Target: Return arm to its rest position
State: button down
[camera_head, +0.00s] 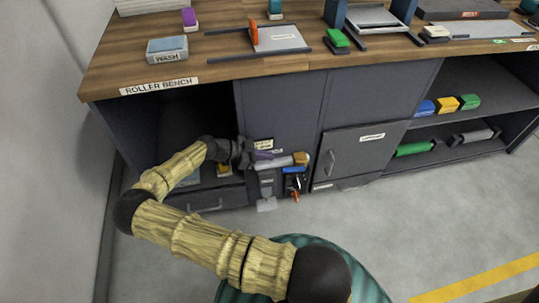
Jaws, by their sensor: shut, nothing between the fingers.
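My arm (190,238) reaches from the bottom of the view to the left, bends at a dark elbow joint, and comes back toward the bench front. My gripper (247,155) is dark, small in the picture, and shut with nothing held. It is low in front of the bench's middle panel, just left of a pale roller-like bar (275,162) with a tan end. I cannot tell whether it touches the bar. The arm hides part of the open bay and the drawer.
The wooden bench top (235,68) carries a WASH box (167,47), trays and small blocks. A closed cabinet door (355,155) is right of the gripper. Shelves (455,105) at right hold coloured blocks and rollers. A wall stands close at left. The grey floor (420,220) at right is clear.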

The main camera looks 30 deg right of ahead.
jog(key=shift+s, duration=0.2)
jog(key=s+a+r+n+y, duration=0.3)
jog(key=s+a+n+y, duration=0.1)
jog(key=s+n+y, duration=0.4)
jog(key=s+a+r+n+t+y, duration=0.2)
jog(key=s+a+r+n+t, duration=0.15)
jog(key=a+r+n, duration=0.35)
jog(key=s+a+r+n+t+y, duration=0.2)
jog(key=s+r+n+t, duration=0.15)
jog(key=r+n, duration=0.45)
notch_tip(320, 180, up, 35)
jog(key=m+p, duration=0.1)
jog(key=p, duration=3.2)
jog(key=shift+s+a+m+g, duration=0.2)
jog(key=shift+s+m+g, duration=0.1)
jog(key=shift+m+g, duration=0.1)
